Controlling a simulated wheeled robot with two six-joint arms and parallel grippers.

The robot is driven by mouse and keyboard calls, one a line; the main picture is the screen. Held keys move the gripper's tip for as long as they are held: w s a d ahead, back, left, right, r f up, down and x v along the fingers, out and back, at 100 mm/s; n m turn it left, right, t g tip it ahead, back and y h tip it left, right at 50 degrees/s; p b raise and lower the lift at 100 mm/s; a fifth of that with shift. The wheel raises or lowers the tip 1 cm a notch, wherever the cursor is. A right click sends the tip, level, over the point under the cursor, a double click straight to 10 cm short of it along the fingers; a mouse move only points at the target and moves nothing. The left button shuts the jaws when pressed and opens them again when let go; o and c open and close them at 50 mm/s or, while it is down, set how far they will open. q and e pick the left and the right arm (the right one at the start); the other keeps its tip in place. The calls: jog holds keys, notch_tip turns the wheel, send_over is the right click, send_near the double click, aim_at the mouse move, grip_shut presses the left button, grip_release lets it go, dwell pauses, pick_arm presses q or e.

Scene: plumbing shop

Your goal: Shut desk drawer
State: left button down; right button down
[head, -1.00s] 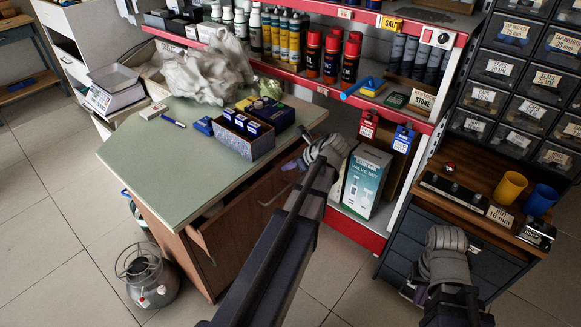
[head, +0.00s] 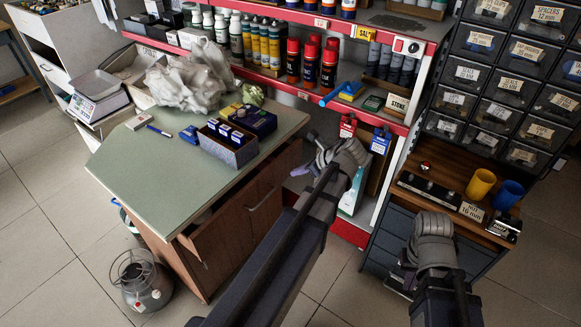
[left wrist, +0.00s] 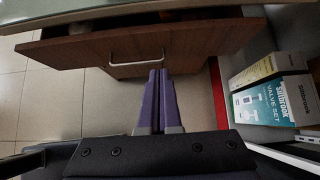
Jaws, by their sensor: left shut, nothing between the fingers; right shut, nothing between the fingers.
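The desk (head: 190,165) has a pale green top and a brown wooden body. Its drawer (head: 255,205) stands pulled out, with a metal bar handle (head: 265,199) on its front. In the left wrist view, the wooden drawer front (left wrist: 80,52) and its handle (left wrist: 137,58) are in plain sight, with a dark gap behind the front. My left gripper (head: 299,170) is shut and empty, just in front of the drawer. Its fingertips (left wrist: 158,72) appear just below and right of the handle; contact cannot be told. My right gripper (head: 408,280) is shut and empty, by the dark cabinet.
A box of blue packs (head: 228,150), plastic wrap (head: 190,85) and a pen (head: 158,131) lie on the desk. The red-edged shelf (head: 320,95) stands behind. A valve set box (left wrist: 272,105) is to the right. A metal canister (head: 140,282) stands on the floor at left.

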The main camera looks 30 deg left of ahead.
pick_arm(q)
jog(key=shift+d+r, duration=0.35)
jog(key=shift+d, duration=0.05)
jog(key=b, duration=0.7)
send_near(269, 172)
jog(key=x, duration=0.5)
jog(key=shift+d+f, duration=0.25)
jog(key=shift+f, duration=0.15)
jog(key=shift+a, duration=0.5)
jog(key=shift+a, duration=0.1)
